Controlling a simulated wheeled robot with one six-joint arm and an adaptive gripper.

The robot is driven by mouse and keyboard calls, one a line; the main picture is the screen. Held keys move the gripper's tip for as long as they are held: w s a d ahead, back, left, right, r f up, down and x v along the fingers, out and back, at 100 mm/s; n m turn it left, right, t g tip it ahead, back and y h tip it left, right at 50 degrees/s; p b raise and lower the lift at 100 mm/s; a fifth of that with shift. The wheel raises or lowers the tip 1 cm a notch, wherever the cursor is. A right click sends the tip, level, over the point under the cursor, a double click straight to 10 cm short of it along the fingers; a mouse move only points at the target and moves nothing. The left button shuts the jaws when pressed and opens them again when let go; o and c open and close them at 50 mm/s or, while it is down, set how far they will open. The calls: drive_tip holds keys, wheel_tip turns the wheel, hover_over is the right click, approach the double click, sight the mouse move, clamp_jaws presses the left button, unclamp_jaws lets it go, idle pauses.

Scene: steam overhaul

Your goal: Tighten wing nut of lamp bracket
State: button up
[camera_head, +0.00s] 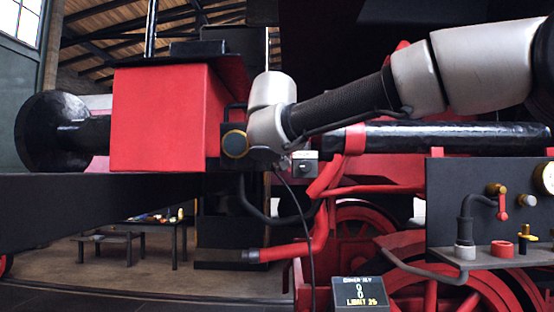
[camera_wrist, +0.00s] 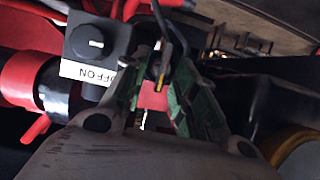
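In the wrist view my gripper (camera_wrist: 166,88) shows two fingers with green pads, standing apart with a gap between them. A dark slender piece with a yellow and red strip (camera_wrist: 160,78) shows in that gap; I cannot tell whether it is part of the lamp bracket or whether a finger touches it. I cannot make out the lamp bracket's wing nut for certain in either view. In the head view my arm reaches in from the right and its wrist hides the fingers. A small brass-coloured winged piece (camera_head: 526,236) stands on the panel's ledge at the right.
A switch box (camera_wrist: 96,40) with an OFF-ON label is close left of the fingers. A red box (camera_head: 160,118) and round black buffer (camera_head: 55,130) stand at left. A dark panel (camera_head: 450,190) with pipes is at right, a small display (camera_head: 360,292) below.

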drive_tip(key=shift+s, duration=0.1)
drive_tip(key=v, duration=1.1)
drive_tip(key=shift+s+r, duration=0.25)
drive_tip(key=shift+s, duration=0.1)
